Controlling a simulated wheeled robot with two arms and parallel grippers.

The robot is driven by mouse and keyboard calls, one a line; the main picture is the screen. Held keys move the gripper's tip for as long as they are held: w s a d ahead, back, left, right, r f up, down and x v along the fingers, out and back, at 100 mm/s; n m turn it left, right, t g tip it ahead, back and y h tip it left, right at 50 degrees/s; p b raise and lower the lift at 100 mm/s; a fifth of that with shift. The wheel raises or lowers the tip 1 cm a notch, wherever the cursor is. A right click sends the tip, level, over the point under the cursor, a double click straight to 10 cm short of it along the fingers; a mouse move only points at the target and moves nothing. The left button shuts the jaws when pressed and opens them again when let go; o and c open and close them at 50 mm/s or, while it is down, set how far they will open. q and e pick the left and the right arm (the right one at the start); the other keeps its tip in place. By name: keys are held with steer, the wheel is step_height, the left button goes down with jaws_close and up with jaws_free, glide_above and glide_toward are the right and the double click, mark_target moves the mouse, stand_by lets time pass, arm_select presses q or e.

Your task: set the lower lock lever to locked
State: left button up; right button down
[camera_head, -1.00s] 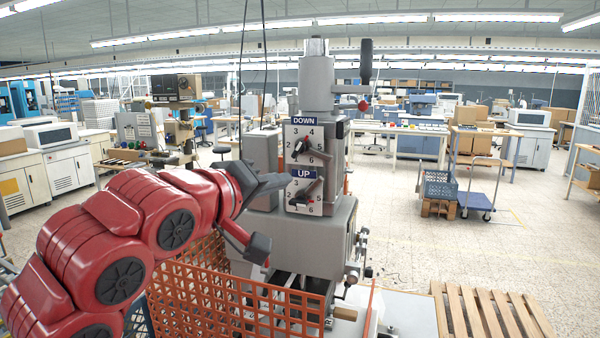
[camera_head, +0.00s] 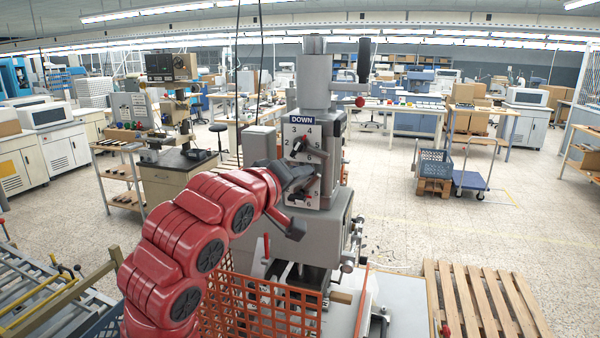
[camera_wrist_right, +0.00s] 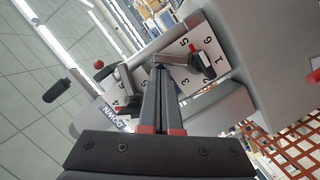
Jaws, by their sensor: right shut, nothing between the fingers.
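The machine's numbered dial panel (camera_head: 302,130) faces me, with a DOWN dial above a lower dial. The lower lever (camera_head: 301,197) sits on the lower dial, below my right gripper (camera_head: 308,174). In the right wrist view, a metal lever with a black and red end (camera_wrist_right: 204,65) lies across the lower dial. My right gripper (camera_wrist_right: 160,68) is shut and empty, its tips beside the metal arm of that lever; I cannot tell whether they touch. The gripper hides the UP label. The upper lever (camera_head: 300,147) stays clear of it. My left gripper is not in view.
An orange mesh guard (camera_head: 265,305) stands in front of the machine, below my right arm. A wooden pallet (camera_head: 480,300) lies at the right.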

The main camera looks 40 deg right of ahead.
steer(key=shift+s+m+b, duration=0.15)
steer(key=shift+m+b, duration=0.15)
steer(key=shift+b, duration=0.15)
